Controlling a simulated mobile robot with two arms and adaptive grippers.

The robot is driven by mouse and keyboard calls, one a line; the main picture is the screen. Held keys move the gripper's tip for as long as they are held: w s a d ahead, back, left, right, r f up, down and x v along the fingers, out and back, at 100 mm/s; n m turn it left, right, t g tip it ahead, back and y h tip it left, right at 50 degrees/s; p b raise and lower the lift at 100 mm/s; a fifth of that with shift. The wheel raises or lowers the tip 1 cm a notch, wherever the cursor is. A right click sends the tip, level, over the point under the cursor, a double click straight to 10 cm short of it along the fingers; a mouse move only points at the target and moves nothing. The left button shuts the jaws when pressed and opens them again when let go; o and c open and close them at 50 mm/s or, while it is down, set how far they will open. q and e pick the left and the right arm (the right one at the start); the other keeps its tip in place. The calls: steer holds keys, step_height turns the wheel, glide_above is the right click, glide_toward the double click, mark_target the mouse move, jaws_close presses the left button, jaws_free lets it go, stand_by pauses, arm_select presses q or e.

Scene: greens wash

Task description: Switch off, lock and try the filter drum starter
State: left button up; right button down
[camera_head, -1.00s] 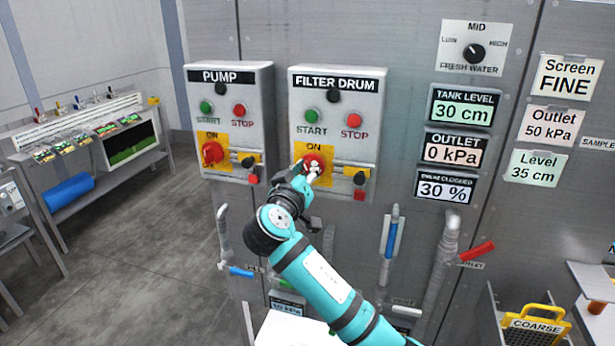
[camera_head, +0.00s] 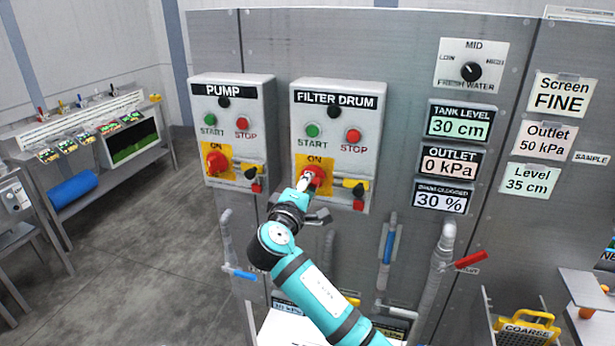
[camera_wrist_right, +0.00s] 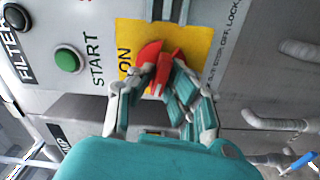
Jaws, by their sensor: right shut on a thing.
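The filter drum starter (camera_head: 337,113) is a grey box with a green START button (camera_head: 312,130) and a red STOP button (camera_head: 353,136). Its red rotary switch (camera_head: 317,174) sits on a yellow plate marked ON. My right gripper (camera_head: 305,182) is shut on the red switch handle, which also shows between the fingers in the right wrist view (camera_wrist_right: 158,68). The fingers hide part of the handle and plate, so its exact setting is hard to read. A yellow hasp piece (camera_head: 355,184) and a red padlock-like piece (camera_head: 359,205) are right of the switch. My left gripper is not in view.
The similar pump starter (camera_head: 232,120) stands close on the left, with its own red switch (camera_head: 216,161). Pipes with a blue handle (camera_head: 243,274) and a red handle (camera_head: 472,259) stick out below. Display panels (camera_head: 459,122) are at the right.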

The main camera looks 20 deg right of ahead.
steer(key=shift+f+n+p, duration=0.1)
steer(key=shift+n+p, duration=0.5)
steer(key=shift+n, duration=0.5)
steer(key=c, duration=1.4)
jaws_free()
steer(key=shift+o, duration=0.2)
steer(key=v, duration=1.2)
